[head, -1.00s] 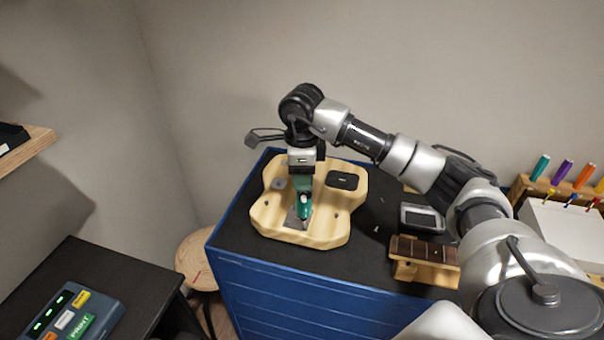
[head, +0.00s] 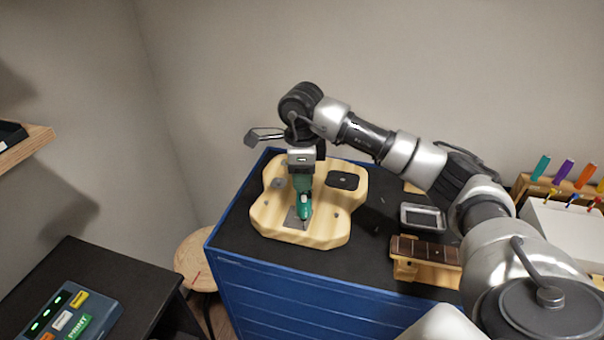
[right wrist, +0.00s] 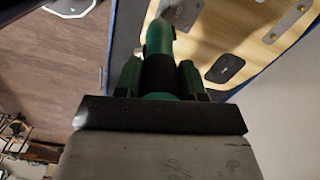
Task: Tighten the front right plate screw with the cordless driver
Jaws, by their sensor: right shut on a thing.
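The green and black cordless driver (head: 304,201) stands over the pale wooden guitar body (head: 332,230), its lower end above the small grey metal plate (head: 292,222) at the body's front. My right gripper (head: 302,174) is above the body and shut on the driver. In the right wrist view the driver (right wrist: 158,38) sits between the dark fingers of the right gripper (right wrist: 160,76). The driver hides part of the plate. I cannot make out the front right screw or whether the bit touches it. My left gripper is not in view.
The body lies on a black-topped blue cabinet (head: 300,285). A black cover (head: 343,181) is on the body. A grey tray (head: 422,218) and a fretboard piece on a wooden stand (head: 425,250) are to the right. A stool (head: 195,262) stands left of the cabinet.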

